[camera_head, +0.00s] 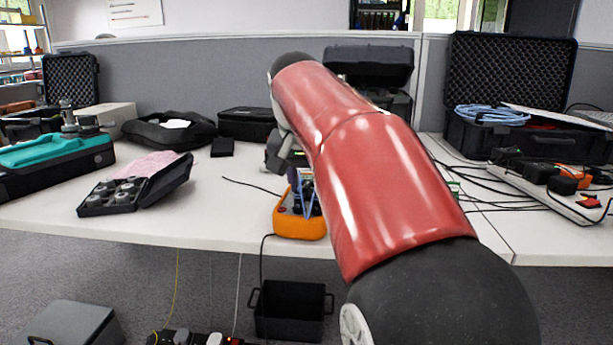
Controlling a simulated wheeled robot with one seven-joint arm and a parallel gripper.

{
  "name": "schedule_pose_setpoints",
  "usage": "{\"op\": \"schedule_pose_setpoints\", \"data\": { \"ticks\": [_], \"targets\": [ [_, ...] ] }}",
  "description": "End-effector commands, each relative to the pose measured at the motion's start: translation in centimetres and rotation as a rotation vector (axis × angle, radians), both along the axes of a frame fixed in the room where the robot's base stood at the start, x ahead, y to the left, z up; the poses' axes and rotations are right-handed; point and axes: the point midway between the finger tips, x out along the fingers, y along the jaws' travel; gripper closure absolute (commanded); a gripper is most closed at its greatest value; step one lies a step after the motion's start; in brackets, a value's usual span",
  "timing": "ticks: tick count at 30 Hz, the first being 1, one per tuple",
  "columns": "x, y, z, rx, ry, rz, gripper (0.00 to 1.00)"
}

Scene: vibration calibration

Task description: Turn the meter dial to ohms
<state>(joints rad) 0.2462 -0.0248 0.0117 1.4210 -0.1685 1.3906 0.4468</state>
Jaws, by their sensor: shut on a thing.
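The meter (299,222) is an orange-cased device on the white table, near its front edge, just left of my red arm. My gripper (305,192) is at the top of the meter, small and partly hidden by my arm. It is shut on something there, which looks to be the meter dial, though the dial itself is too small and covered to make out. The dial's setting cannot be read. A black lead runs from the meter over the table's front edge.
The white table (220,207) has free room left of the meter. An open case of weights (112,195) stands further left. Black cables and a power strip (553,190) lie at the right. A black bin (291,312) is on the floor below.

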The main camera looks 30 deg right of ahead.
Motion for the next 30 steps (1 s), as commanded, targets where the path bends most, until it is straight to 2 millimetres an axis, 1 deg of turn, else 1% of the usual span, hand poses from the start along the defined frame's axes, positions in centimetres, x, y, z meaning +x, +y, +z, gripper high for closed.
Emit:
{"op": "schedule_pose_setpoints", "data": {
  "ticks": [6,17,18,21,22,30],
  "targets": [
    [0.03,0.04,0.04,-0.001,-0.001,-0.030,0.91],
    [0.04,0.03,0.03,0.000,-0.001,-0.032,0.91],
    [0.04,0.03,0.03,0.000,-0.001,-0.032,0.63],
    [0.03,0.04,0.02,0.000,-0.001,-0.032,0.50],
    [0.03,0.04,0.02,0.000,-0.001,-0.032,0.47],
    [0.01,0.06,0.12,0.000,-0.001,-0.032,0.47]
  ]
}}
